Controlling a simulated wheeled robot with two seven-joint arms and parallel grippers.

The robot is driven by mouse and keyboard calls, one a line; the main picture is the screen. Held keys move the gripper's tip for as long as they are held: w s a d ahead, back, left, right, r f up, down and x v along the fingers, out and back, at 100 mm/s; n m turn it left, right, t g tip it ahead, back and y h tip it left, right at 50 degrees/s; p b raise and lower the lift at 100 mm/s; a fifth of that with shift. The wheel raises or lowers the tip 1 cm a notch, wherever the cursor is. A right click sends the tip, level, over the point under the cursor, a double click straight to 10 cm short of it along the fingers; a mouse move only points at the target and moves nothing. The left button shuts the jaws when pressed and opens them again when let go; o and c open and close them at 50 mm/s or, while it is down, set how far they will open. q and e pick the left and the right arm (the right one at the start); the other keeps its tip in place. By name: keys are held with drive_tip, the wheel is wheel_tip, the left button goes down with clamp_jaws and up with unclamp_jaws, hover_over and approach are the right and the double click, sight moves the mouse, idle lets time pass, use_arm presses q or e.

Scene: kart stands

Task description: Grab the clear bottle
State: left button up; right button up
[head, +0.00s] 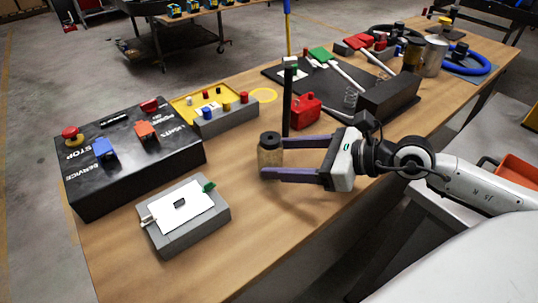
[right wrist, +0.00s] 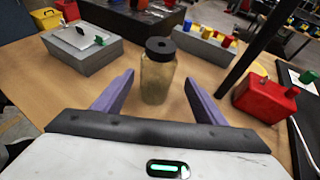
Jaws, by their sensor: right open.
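The clear bottle (head: 270,158) stands upright on the wooden table, with a dark cap and a brownish tint. It also shows in the right wrist view (right wrist: 157,80), centred between the fingers. My right gripper (head: 273,157) is open, reaching in from the right with its two purple fingers. In the head view one finger passes on the far side of the bottle and the other on the near side. In the right wrist view gaps show between the bottle and both fingers. My left gripper is in neither view.
A black control box (head: 130,160) with coloured buttons stands at left. A grey box (head: 185,235) with a white plate is in front. A dark upright post (head: 287,100) and a red block (head: 306,110) stand just behind my gripper. Bare wood lies around the bottle.

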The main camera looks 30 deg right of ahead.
sight(256, 169)
drive_tip(key=shift+a+p+x, duration=0.15)
drive_tip(key=shift+p+x, duration=0.1)
drive_tip(key=shift+x, duration=1.55)
drive_tip(key=shift+a+p+x, duration=0.15)
drive_tip(key=shift+p+x, duration=0.05)
drive_tip(key=shift+x, duration=1.65)
drive_tip(key=shift+s+r, duration=0.15)
drive_tip(key=c, duration=1.1)
